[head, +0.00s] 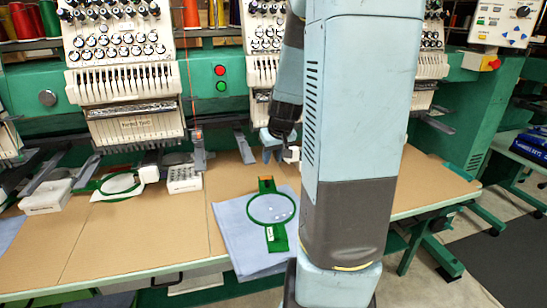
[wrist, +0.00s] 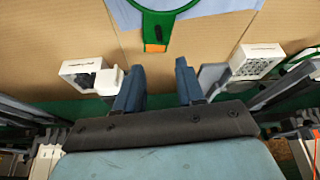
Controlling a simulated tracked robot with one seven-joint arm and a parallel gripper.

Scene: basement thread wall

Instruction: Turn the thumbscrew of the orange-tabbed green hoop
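The green hoop (head: 250,216) lies on blue cloth on the tan table, left of my arm in the head view. Its orange tab (head: 267,178) is at the far end; a white label is at the near end. In the wrist view the hoop (wrist: 138,14) is cut off by the top edge, with its orange tab (wrist: 155,47) just beyond my fingertips. I cannot make out the thumbscrew. My gripper (head: 273,155) is above the table beyond the tab, apart from the hoop. Its two blue fingers (wrist: 159,78) are spread, with nothing between them.
Embroidery machine heads (head: 120,70) line the back. Another green hoop (head: 120,184) lies at the left, beside a white block (head: 183,179). White machine parts (wrist: 88,74) flank my fingers in the wrist view. The table's front left (head: 110,245) is mostly bare.

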